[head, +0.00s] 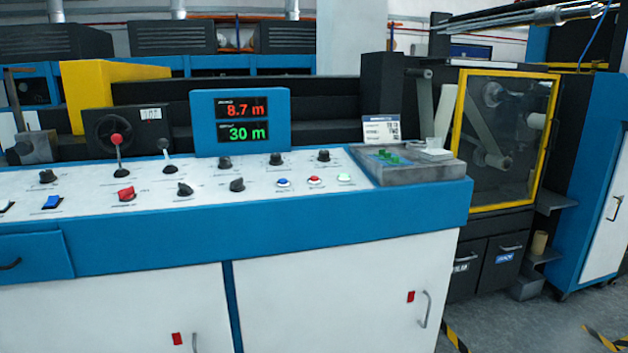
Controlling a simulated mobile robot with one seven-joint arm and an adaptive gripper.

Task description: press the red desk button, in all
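The small round red button (314,180) sits on the white sloping top of the blue control desk (340,226), toward its right end. It stands between a blue button (283,182) on its left and a pale green button (345,178) on its right. All three have light rims. Whether the red button is up or pressed in is too small to tell. My gripper and arm are not in view.
Black knobs (237,185) stand left of the buttons. A display (242,121) reads 8.7 m and 30 m. A grey tray (405,172) lies right. Grey floor is open at lower right.

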